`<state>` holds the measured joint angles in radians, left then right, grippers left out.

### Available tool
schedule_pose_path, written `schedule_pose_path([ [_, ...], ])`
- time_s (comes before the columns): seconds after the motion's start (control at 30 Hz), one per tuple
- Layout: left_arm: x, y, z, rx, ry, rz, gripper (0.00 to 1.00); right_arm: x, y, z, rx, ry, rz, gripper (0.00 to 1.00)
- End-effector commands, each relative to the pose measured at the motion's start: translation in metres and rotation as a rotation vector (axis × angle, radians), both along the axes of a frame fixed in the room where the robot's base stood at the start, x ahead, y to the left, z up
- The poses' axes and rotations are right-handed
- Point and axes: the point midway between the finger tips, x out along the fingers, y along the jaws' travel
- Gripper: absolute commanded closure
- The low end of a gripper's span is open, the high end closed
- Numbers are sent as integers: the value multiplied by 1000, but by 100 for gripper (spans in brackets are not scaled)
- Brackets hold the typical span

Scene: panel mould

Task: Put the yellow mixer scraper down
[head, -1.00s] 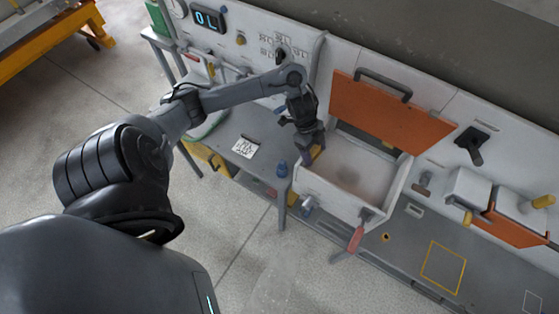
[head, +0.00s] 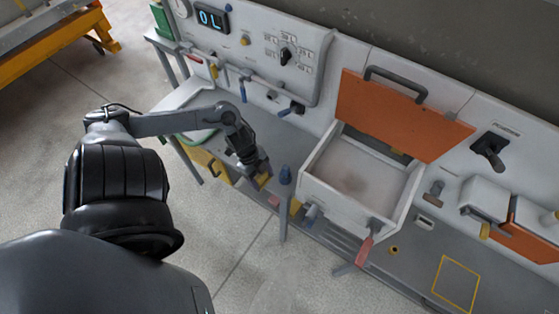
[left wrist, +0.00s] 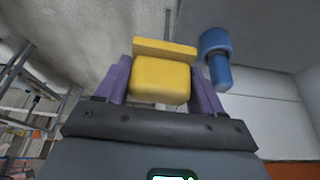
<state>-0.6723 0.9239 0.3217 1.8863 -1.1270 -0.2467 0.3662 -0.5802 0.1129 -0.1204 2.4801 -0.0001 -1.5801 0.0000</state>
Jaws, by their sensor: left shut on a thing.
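My left gripper (head: 262,177) is shut on the yellow mixer scraper (head: 265,180). In the head view only a small part of the scraper shows at the fingertips, over the front part of the grey bench (head: 228,172). In the left wrist view the scraper's yellow block (left wrist: 160,80) sits between the two purple fingers. I cannot tell whether the scraper touches the bench. A blue knob-like piece (head: 285,175) is just right of the gripper, and it also shows in the left wrist view (left wrist: 216,60). My right gripper is not in view.
The open white mixer box (head: 350,182) stands right of the gripper, with its orange lid (head: 395,115) raised. Taps and blue handles (head: 243,90) line the back panel. The bench ends close to the gripper.

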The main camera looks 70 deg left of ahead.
Motion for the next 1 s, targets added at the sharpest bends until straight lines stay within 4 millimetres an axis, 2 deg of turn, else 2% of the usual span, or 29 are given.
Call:
schedule_pose_path([
  [0.03, -13, -3, -3, -1, 6, 17, 66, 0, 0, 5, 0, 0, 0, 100],
  [0.2, -37, -10, -14, 0, 3, 48, 66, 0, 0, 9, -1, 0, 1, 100],
  [0.37, -39, -8, -18, 1, -2, 60, 66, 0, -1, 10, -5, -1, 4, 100],
  [0.47, -27, 0, -18, 3, -5, 61, 66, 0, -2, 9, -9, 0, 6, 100],
  [1.0, 72, 66, -18, 2, -6, 64, 66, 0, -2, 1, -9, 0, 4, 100],
])
